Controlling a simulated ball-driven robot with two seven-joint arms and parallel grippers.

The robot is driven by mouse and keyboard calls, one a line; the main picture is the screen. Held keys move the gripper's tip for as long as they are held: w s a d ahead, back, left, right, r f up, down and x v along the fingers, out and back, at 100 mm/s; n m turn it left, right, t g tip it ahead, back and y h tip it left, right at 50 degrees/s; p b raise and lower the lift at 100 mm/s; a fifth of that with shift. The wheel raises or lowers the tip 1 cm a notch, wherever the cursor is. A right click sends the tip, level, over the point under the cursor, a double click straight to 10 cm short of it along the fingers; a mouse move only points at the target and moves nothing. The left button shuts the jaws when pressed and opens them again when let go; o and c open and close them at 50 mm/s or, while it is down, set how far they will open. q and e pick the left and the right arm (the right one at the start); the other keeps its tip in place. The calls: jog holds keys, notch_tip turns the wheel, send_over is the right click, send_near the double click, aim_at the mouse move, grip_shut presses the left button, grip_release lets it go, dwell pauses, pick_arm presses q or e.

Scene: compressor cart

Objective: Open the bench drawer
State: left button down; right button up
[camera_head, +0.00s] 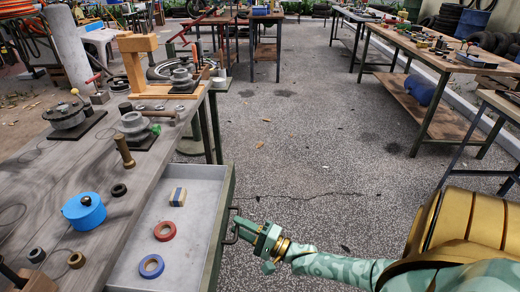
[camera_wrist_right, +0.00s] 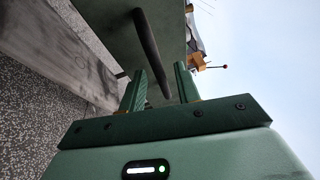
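The bench drawer (camera_head: 229,205) stands pulled out from the grey bench (camera_head: 60,160), its inside in view. Its dark bar handle (camera_head: 232,228) is on the front face, and it also shows in the right wrist view (camera_wrist_right: 148,45). My right gripper (camera_head: 243,226) is at the handle. In the right wrist view its two fingers (camera_wrist_right: 160,85) stand apart, with the bar running between them and gaps showing on both sides. I cannot tell whether either finger touches it. My left gripper is not in view.
The drawer holds a blue tape ring (camera_head: 151,266), a red tape ring (camera_head: 164,231) and a small striped block (camera_head: 178,197). A blue round pot (camera_head: 84,211) and metal parts sit on the bench top. The paved floor (camera_head: 300,170) right of the drawer is clear.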

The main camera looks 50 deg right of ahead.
jog(key=p+v, duration=0.2)
jog(key=v, duration=1.4)
jog(key=shift+s, duration=0.2)
